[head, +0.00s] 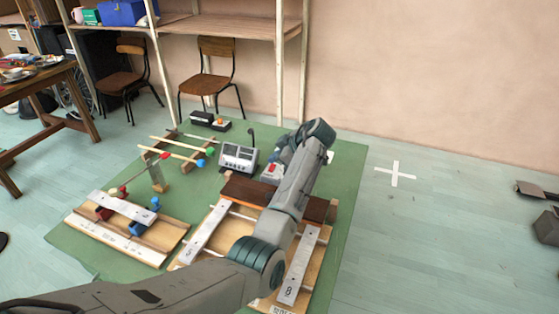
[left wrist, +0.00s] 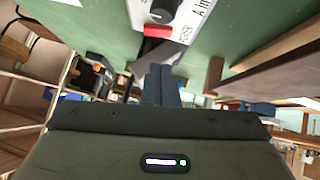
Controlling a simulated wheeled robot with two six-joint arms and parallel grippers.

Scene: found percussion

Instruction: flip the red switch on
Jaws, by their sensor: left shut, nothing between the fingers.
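A small pale box (head: 269,176) with a red switch (head: 273,168) stands on the green mat, behind the dark wooden bar. The left wrist view shows the red switch (left wrist: 157,31) close up on the box (left wrist: 185,14), beside a black knob. My left gripper (head: 277,161) is at the box, partly hidden by its own arm. Its fingers (left wrist: 160,72) are shut and empty, with their tips just short of the red switch in the wrist picture. I cannot tell whether they touch it. My right gripper is not in view.
A grey device (head: 239,157) stands left of the box. A dark wooden bar (head: 247,190) and metal-barred wooden frames (head: 205,232) lie nearer on the green mat (head: 345,190). Sticks with coloured heads lie at left. The floor right of the mat is mostly clear.

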